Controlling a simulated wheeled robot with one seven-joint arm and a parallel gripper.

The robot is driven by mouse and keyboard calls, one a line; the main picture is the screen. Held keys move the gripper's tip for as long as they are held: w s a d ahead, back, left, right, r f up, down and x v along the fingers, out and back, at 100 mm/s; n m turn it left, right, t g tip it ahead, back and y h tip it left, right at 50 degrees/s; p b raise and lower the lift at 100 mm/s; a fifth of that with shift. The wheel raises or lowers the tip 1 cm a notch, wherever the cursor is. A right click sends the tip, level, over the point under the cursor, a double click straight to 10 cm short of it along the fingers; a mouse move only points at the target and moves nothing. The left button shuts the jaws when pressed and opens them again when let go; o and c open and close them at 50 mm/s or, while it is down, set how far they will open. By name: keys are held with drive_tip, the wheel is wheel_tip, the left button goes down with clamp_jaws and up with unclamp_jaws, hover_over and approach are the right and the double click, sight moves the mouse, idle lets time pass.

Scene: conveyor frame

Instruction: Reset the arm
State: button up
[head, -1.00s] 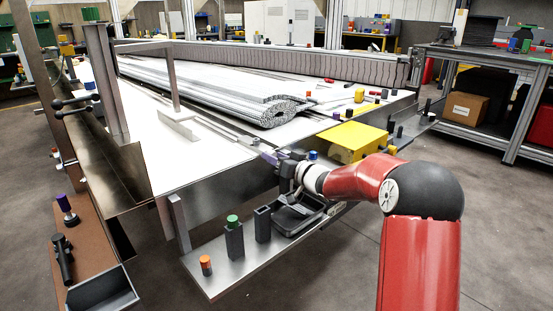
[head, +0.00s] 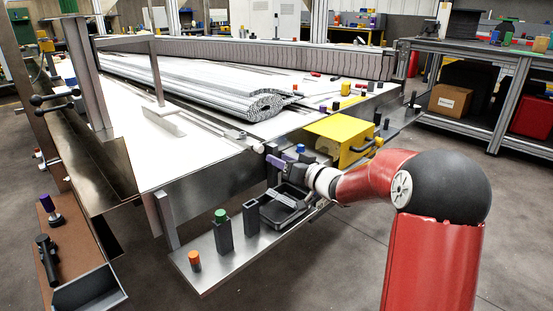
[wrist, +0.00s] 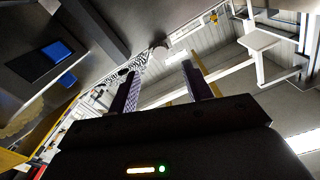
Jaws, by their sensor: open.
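My red arm reaches in from the right in the head view. My gripper (head: 268,155) is at the front edge of the conveyor frame (head: 205,187), left of the yellow box (head: 341,137) and above the black tray (head: 286,205). In the wrist view my gripper (wrist: 166,62) shows two purple-based fingers spread apart, with nothing between them. The view past the fingers is tilted, with frame parts and the ribbed roll (wrist: 128,72) beyond.
A steel shelf at the front holds a dark holder with a green cap (head: 222,232), an empty dark holder (head: 251,219) and an orange-topped peg (head: 195,261). A yellow cylinder (head: 345,89) stands on the frame. A workbench (head: 470,120) is at right. Open floor lies in front.

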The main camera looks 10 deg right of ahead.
drive_tip(key=s+d+r+m+g+h, duration=0.1)
drive_tip(key=s+d+r+m+h, duration=0.15)
drive_tip(key=s+h, duration=0.5)
drive_tip(key=s+d+r+m+g+h, duration=0.1)
drive_tip(key=s+d+r+g+h, duration=0.3)
drive_tip(key=s, duration=0.6)
drive_tip(key=s+a+f+g, duration=0.2)
drive_tip(key=s+f, duration=0.2)
drive_tip(key=s, duration=0.7)
drive_tip(key=s+a+f+g, duration=0.2)
drive_tip(key=s+f, duration=0.3)
drive_tip(key=s, duration=0.7)
drive_tip(key=shift+a+f+y, duration=0.3)
drive_tip(key=shift+y, duration=0.15)
